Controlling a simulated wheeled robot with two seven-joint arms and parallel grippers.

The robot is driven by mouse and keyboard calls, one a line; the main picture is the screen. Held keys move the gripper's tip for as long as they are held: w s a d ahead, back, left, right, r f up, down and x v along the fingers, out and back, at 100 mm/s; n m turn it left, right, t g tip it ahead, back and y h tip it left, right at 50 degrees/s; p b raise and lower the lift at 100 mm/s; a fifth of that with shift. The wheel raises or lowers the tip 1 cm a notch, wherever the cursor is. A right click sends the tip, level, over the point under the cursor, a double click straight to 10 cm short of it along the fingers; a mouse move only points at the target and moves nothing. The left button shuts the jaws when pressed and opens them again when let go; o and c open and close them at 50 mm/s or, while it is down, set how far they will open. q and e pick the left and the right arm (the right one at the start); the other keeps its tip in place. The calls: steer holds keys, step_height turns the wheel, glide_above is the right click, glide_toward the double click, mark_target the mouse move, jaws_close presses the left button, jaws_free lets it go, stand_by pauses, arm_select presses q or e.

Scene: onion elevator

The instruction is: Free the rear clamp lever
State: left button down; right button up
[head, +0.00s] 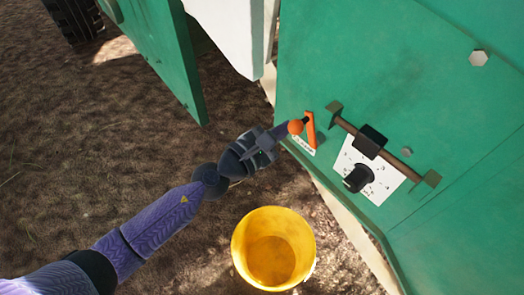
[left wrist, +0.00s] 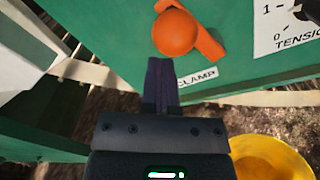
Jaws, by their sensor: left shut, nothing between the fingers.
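The clamp lever is an orange bar (head: 310,130) with an orange ball knob (head: 295,127) on the green machine panel. A white label reading CLAMP (left wrist: 197,79) sits below it. My left gripper (head: 281,130) is shut and empty, its fingertips pointing at the knob from the left. In the left wrist view the closed fingers (left wrist: 160,66) end just below the knob (left wrist: 175,33), and the bar (left wrist: 209,44) slants down to the right behind it. I cannot tell whether the fingertips touch the knob. My right gripper is not in view.
Right of the lever, a white dial plate (head: 378,163) carries a black knob (head: 358,179) and partly reads TENSION. A rod with a black block (head: 371,141) crosses above it. A yellow bucket (head: 240,250) stands on the ground below. A green panel (head: 172,55) projects at upper left.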

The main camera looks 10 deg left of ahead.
arm_select(q)
steer(key=s+a+f+b, duration=0.1)
steer(key=s+a+b, duration=0.2)
steer(key=s+a, duration=0.3)
steer(key=shift+s+a+f, duration=0.2)
steer(key=shift+s+f, duration=0.2)
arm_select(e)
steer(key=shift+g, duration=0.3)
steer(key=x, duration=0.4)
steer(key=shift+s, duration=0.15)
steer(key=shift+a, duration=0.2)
